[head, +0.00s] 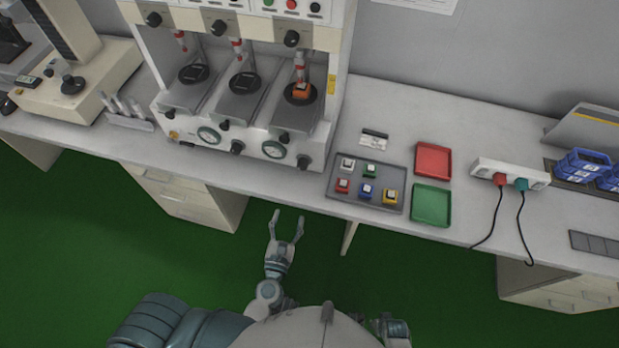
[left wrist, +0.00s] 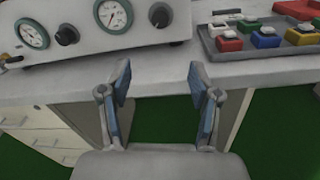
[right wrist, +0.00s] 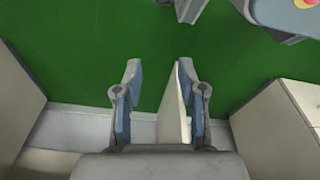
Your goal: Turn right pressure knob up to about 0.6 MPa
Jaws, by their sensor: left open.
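The test machine (head: 240,60) stands on the bench. Its front panel has a left gauge (head: 208,135), a left black knob (head: 237,147), a right gauge (head: 273,150) and a right black knob (head: 304,162). In the left wrist view the right knob (left wrist: 159,15) sits beside the right gauge (left wrist: 113,15), whose needle is too small to read surely. My left gripper (head: 288,215) is open and empty, in front of and below the bench edge, apart from the right knob. My right gripper (right wrist: 158,65) is open and empty over the green floor.
A grey tray (head: 335,192) with several coloured button blocks lies right of the machine, beside a red tray (head: 433,160) and a green tray (head: 431,204). A power strip (head: 510,174) with hanging cables is further right. Drawers (head: 185,197) stand under the bench.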

